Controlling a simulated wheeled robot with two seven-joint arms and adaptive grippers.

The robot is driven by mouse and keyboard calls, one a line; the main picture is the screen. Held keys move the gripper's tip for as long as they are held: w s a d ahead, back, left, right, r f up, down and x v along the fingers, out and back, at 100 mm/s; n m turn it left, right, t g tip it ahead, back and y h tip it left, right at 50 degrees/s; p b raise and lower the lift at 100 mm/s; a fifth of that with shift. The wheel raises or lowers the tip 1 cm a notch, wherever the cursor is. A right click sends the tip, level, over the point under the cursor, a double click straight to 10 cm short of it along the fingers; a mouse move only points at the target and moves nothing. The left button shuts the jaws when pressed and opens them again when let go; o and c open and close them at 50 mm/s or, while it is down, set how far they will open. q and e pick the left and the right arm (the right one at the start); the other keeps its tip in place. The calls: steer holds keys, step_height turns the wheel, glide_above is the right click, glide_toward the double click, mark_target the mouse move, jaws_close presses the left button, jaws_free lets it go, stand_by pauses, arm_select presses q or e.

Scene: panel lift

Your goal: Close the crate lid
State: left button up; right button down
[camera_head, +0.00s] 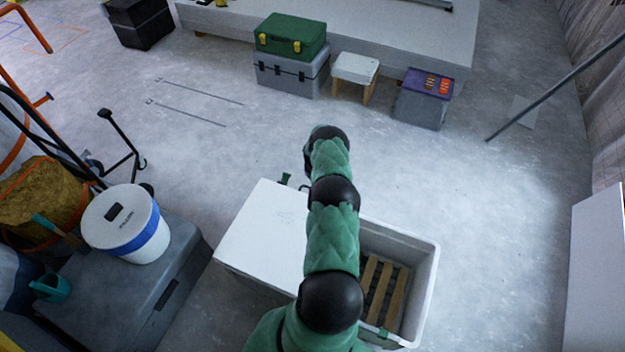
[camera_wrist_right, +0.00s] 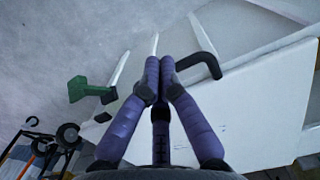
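The white crate (camera_head: 431,262) stands on the floor at bottom centre, its right part open over wooden slats. A flat white panel (camera_head: 262,222), apparently its lid, lies left of the opening; my green arm hides where they meet. A green part (camera_head: 284,179) shows at the panel's far edge, and in the right wrist view (camera_wrist_right: 82,90). In that view my right gripper (camera_wrist_right: 160,66) has its purple fingertips close together beside a black bent handle (camera_wrist_right: 204,60). The handle's end passes behind a finger, so a grip cannot be told. My left gripper is not in view.
A grey box (camera_head: 130,290) with a white bucket (camera_head: 127,225) stands left of the crate. Toolboxes (camera_head: 290,60) and a small stool (camera_head: 355,68) stand at the back by a white platform. A grey pole (camera_head: 555,85) leans at right. The floor right of the crate is clear.

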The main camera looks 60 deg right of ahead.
steer(key=shift+d+f, duration=0.1)
steer(key=shift+f, duration=0.75)
steer(key=shift+r, duration=0.1)
step_height(320, 180, up, 12)
steer(key=a, duration=0.1)
stand_by(0.3)
steer(key=shift+a, duration=0.1)
steer(key=w+a+m+t+y+p, duration=0.1)
steer(key=w+a+m, duration=0.2)
steer(key=a, duration=0.9)
steer(key=w+a+m+y+p, duration=0.1)
steer(key=w+a+m, duration=0.25)
steer(key=a, duration=0.75)
steer(key=w+a+m+t+y+p, duration=0.1)
steer(key=w+a+m, duration=0.25)
steer(key=a, duration=0.85)
steer(key=s+a+r+m+p, duration=0.1)
steer(key=s+a+r+m, duration=0.2)
steer(key=a, duration=0.5)
steer(key=s+a+r+m+g+y+p, duration=0.1)
steer(key=s+a+r+m, duration=0.2)
steer(key=s+a, duration=0.3)
steer(key=s+a+r+m+y+p, duration=0.1)
steer(key=s+a+m, duration=0.4)
steer(key=a, duration=0.5)
step_height(320, 180, up, 3)
steer(key=shift+a+f+g+p, duration=0.2)
steer(key=shift+g+p, duration=0.1)
steer(key=shift+p, duration=0.15)
